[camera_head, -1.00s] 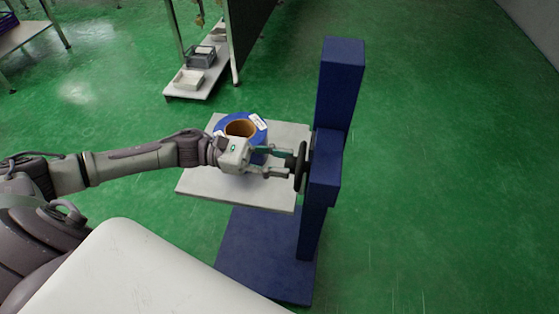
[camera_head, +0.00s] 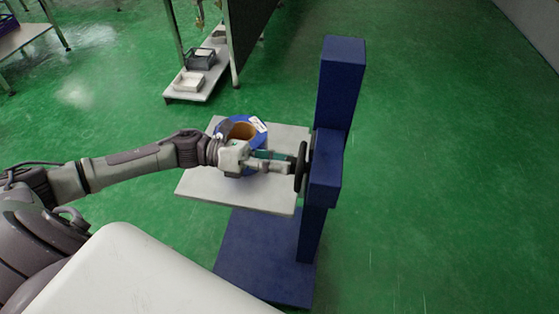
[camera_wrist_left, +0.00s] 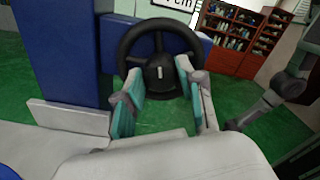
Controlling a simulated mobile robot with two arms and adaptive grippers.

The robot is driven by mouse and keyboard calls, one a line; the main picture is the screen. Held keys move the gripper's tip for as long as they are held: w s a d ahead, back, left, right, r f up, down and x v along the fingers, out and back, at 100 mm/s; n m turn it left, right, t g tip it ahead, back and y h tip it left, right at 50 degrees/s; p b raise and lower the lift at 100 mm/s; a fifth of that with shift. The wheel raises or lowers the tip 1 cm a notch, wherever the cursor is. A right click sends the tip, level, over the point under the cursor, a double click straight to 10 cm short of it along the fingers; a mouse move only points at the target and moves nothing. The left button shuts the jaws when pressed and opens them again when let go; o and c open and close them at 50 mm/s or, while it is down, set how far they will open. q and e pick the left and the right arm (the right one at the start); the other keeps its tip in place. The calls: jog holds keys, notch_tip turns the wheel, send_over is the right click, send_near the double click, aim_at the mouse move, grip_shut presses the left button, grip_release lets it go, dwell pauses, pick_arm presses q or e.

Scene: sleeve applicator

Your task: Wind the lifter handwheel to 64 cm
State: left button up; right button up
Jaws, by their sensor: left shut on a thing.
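The black handwheel (camera_head: 300,170) sits on the side of the blue lifter column (camera_head: 340,90), above the lifter's blue base. My left gripper (camera_head: 287,162) reaches in from the left over the platform and is shut on the handwheel. In the left wrist view the wheel (camera_wrist_left: 160,27) faces me, with the finger pads on either side of its hub and lower part. The fingers hide part of the rim. A white plate (camera_wrist_left: 182,4) ending in "cm" shows above the wheel, cut off, with no number readable. My right gripper is not in view.
The lifter's pale platform (camera_head: 205,188) carries a blue roll (camera_head: 262,142) with a brown core, close behind my left gripper. A rack with bins (camera_head: 188,81) stands at the back. Green floor is clear to the right. Shelves (camera_wrist_left: 235,40) show beyond the wheel.

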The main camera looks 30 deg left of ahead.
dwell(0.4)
pick_arm(q)
jog(key=o, duration=1.1)
jog(key=shift+o, duration=0.2)
jog(key=v, duration=1.2)
